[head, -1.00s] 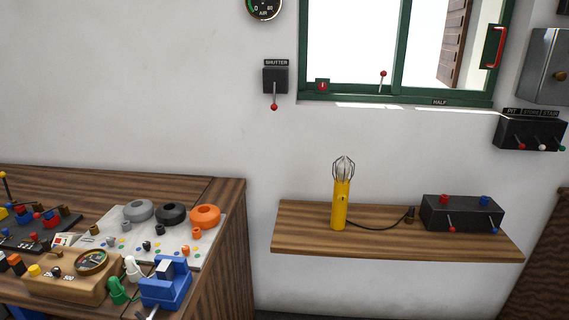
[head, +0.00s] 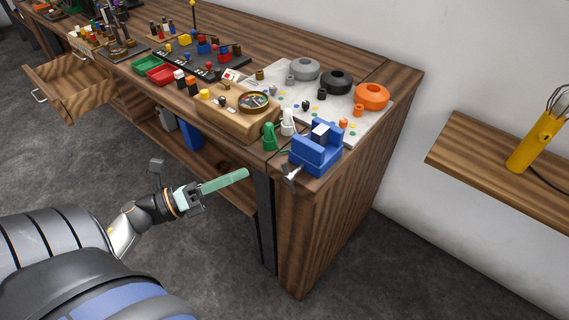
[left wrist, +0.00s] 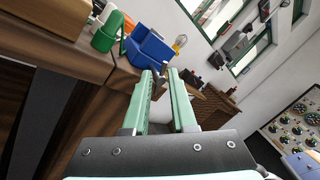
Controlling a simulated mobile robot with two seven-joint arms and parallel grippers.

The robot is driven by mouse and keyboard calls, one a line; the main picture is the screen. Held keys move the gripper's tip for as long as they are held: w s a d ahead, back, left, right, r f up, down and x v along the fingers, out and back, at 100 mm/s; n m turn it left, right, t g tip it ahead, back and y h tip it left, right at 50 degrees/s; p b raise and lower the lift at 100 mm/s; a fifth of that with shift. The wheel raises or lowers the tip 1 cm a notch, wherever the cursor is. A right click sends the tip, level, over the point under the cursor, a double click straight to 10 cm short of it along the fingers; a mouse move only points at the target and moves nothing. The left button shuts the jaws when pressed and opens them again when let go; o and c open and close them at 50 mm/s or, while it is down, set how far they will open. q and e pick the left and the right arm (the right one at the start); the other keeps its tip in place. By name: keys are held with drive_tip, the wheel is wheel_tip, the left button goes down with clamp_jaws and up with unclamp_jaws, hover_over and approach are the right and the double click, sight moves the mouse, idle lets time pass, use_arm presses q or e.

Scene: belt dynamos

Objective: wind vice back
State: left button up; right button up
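The blue vice (head: 316,150) sits on the near right corner of the wooden workbench, with a grey block between its jaws. Its metal screw and handle (head: 291,174) stick out over the front edge. The vice also shows in the left wrist view (left wrist: 149,50), at the top beyond the fingers. My left gripper (head: 240,175), with pale green fingers, is in front of the bench and left of the vice handle, apart from it. In the left wrist view its two fingers (left wrist: 168,75) are parallel with a gap between them and nothing in the gap. My right gripper is not in view.
A wooden box with a gauge (head: 240,110) and green and white clamps stand left of the vice. A white board (head: 300,85) with coils lies behind. An open drawer (head: 75,85) juts out at left. The floor right of the bench is clear below a wall shelf (head: 465,150).

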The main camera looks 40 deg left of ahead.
sight(285, 169)
use_arm(q)
drive_tip(key=w+d+m+g+h+p, duration=0.1)
drive_tip(key=w+d+m, duration=0.2)
drive_tip(key=w+d+m+g+p, duration=0.1)
drive_tip(key=w+d+m+g, duration=0.1)
drive_tip(key=w+d+m, duration=0.1)
drive_tip(key=shift+w+d+f+m+h, duration=0.1)
drive_tip(key=shift+w+d+m+h, duration=0.25)
drive_tip(key=shift+w, duration=0.35)
drive_tip(key=shift+w+d+f, duration=0.1)
drive_tip(key=shift+w+d, duration=0.15)
drive_tip(key=shift+w, duration=0.05)
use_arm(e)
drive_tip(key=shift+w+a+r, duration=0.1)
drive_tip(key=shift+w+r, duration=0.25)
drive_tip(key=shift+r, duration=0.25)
use_arm(q)
clamp_jaws()
